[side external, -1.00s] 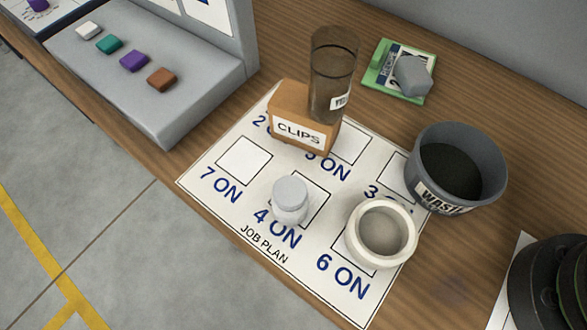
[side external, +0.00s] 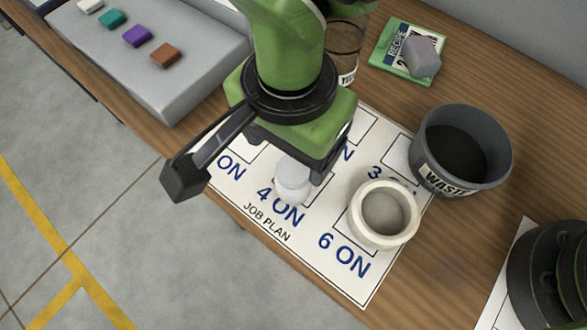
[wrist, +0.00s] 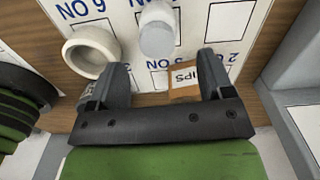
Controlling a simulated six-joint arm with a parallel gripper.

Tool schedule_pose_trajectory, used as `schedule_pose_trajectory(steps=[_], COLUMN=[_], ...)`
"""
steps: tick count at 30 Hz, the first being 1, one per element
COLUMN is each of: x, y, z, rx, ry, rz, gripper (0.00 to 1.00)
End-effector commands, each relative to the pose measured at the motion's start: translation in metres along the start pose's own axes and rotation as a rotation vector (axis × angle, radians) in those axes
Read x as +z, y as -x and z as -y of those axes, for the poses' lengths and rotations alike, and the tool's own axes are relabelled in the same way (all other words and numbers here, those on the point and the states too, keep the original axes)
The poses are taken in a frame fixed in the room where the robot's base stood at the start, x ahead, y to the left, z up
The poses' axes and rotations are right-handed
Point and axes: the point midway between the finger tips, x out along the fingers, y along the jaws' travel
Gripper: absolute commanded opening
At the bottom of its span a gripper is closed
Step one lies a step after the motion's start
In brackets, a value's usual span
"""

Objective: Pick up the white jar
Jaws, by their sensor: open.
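The white jar (side external: 292,182) is small, with a pale lid, and stands upright on the job plan sheet (side external: 345,285) by the "4 ON" square. My gripper (side external: 286,168) is above the sheet, its fingers straddling the view close to the jar; the exact gap cannot be told here. In the wrist view the jar (wrist: 157,30) lies just beyond the fingertips, roughly centred between them. My gripper (wrist: 163,66) is open with nothing between its fingers.
A thick-walled white bowl (side external: 383,214) stands right of the jar. A grey WASH tub (side external: 460,150) is behind it. A brown-tinted cup (side external: 345,45) and green recipe card (side external: 390,60) are at the back.

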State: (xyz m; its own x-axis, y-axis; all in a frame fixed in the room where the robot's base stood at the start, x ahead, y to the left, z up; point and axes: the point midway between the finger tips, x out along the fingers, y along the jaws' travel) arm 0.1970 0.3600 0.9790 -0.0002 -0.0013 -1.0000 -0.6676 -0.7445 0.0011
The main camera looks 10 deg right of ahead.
Motion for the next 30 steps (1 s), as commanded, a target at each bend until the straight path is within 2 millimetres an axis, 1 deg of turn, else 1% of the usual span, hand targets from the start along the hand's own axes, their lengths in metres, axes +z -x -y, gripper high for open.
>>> schedule_pose_trajectory(steps=[5, 9, 12, 15, 21, 22, 23, 24, 26, 27, 29, 30], x=[0.000, 0.001, 0.001, 0.001, 0.001, 0.001, 0.001, 0.001, 0.001, 0.001, 0.001, 0.001], y=[-0.016, -0.038, -0.051, -0.057, -0.058, -0.057, -0.057, -0.057, -0.057, -0.057, -0.057, -0.057], z=[-0.002, -0.005, -0.004, -0.003, -0.003, -0.003, -0.003, -0.003, -0.003, -0.003, -0.003, -0.003], rx=[0.003, 0.004, 0.002, -0.001, -0.002, -0.002, -0.002, -0.002, -0.002, -0.002, -0.002, -0.002], ry=[-0.001, 0.000, 0.000, 0.000, 0.000, 0.000, 0.000, 0.000, 0.000, 0.000, 0.000, 0.000], rz=[-0.001, 0.000, 0.000, 0.001, 0.002, 0.002, 0.002, 0.002, 0.001, 0.001, 0.001, 0.001], gripper=[0.74, 0.74, 0.74, 0.74, 0.74, 0.72, 0.65, 0.56, 0.42, 0.33, 0.19, 0.18])
